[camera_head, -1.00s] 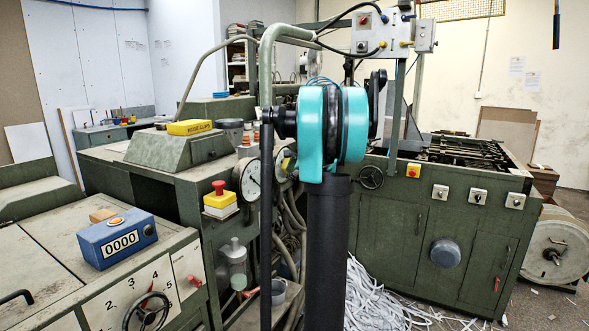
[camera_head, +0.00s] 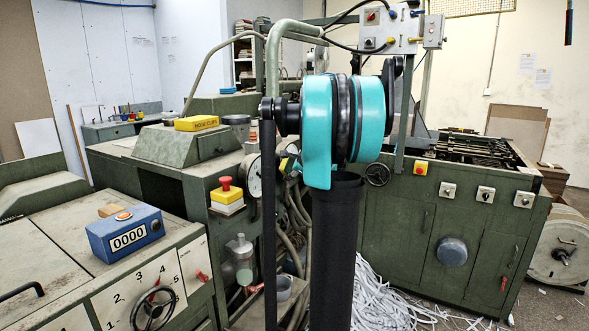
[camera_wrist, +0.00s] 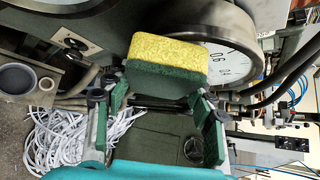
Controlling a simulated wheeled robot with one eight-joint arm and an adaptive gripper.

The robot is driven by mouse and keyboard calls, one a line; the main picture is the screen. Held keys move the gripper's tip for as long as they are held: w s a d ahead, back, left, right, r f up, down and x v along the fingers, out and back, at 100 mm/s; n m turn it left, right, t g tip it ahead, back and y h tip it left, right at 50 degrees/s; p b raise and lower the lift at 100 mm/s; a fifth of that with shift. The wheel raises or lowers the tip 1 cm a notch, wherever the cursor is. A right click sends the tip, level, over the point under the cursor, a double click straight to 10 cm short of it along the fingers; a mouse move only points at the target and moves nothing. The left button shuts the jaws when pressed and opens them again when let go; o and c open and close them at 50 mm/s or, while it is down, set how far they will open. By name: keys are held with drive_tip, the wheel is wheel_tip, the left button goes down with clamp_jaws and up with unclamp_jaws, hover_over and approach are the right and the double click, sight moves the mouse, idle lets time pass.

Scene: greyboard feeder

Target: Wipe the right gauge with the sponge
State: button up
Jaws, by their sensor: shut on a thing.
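My gripper (camera_wrist: 155,100) is shut on the sponge (camera_wrist: 168,48), a block with a yellow top layer and a dark green layer, held at the fingertips. In the wrist view a white gauge face (camera_wrist: 228,62) with a dark metal rim is just behind and right of the sponge, which hides part of it. I cannot tell whether they touch. In the head view a left gauge (camera_head: 254,176) shows on the green machine, partly behind my arm. The right gauge is almost wholly hidden by my arm there, and only a small yellow bit of the sponge (camera_head: 283,163) shows.
A red-and-yellow stop button (camera_head: 226,190) is left of the gauges. A blue counter (camera_head: 125,236) and a yellow box (camera_head: 197,123) rest on machine tops. Hoses hang below the gauges. Paper strips (camera_head: 372,295) cover the floor. Blue wires (camera_wrist: 297,92) show at the right of the wrist view.

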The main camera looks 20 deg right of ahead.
drive_tip(key=shift+s+a, duration=0.25)
drive_tip(key=shift+a, duration=0.2)
drive_tip(key=shift+r, duration=1.25)
drive_tip(key=shift+w+d, duration=0.5)
drive_tip(key=shift+d, duration=0.25)
drive_tip(key=shift+w+d, duration=0.5)
drive_tip(key=shift+d, duration=0.25)
drive_tip(key=w+d, duration=0.4)
drive_tip(key=d, duration=0.1)
drive_tip(key=shift+w, duration=0.2)
drive_tip(key=shift+s+a, duration=2.3)
drive_tip(key=shift+a, duration=0.25)
drive_tip(key=shift+s+a, duration=0.45)
drive_tip(key=shift+a, duration=0.25)
drive_tip(key=shift+s+a, duration=0.45)
drive_tip(key=shift+a, duration=0.2)
